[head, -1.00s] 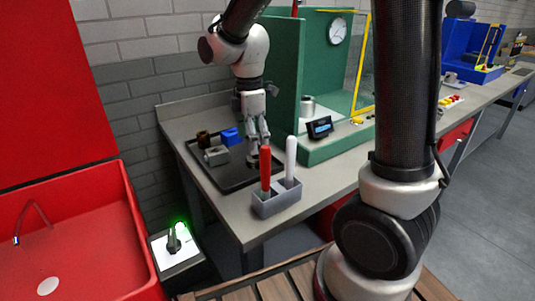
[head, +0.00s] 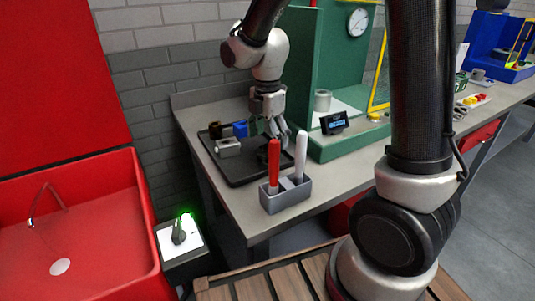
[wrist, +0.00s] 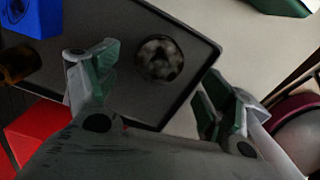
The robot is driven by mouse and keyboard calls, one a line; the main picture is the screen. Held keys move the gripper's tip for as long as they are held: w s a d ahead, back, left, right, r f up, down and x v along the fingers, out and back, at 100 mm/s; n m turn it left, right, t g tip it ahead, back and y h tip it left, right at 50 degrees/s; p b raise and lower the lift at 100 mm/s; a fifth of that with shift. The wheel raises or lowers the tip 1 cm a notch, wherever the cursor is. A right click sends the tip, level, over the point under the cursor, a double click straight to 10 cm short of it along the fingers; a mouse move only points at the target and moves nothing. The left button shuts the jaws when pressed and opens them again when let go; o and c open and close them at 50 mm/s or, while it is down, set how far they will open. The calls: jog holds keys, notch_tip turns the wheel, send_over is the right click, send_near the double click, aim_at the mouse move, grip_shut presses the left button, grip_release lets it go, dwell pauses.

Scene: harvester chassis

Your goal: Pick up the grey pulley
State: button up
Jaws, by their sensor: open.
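In the wrist view, a round, mottled dark grey piece (wrist: 159,58), which looks like the grey pulley, lies flat on the black tray (wrist: 190,30). My gripper (wrist: 160,72) is open and empty, with one green-padded finger to each side of the piece and somewhat nearer the camera. The fingers appear apart from it. In the head view my gripper (head: 275,134) points down over the right part of the tray (head: 240,172), behind a holder with a red and a white stick. The round piece is hidden or too small to make out there.
The stick holder (head: 285,193) stands close in front of my gripper. A green machine housing (head: 320,60) rises to the right.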

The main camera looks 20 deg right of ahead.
aim_at(267, 144)
notch_tip(267, 144, down, 4)
jog(key=shift+w, duration=0.1)
jog(key=c, duration=1.5)
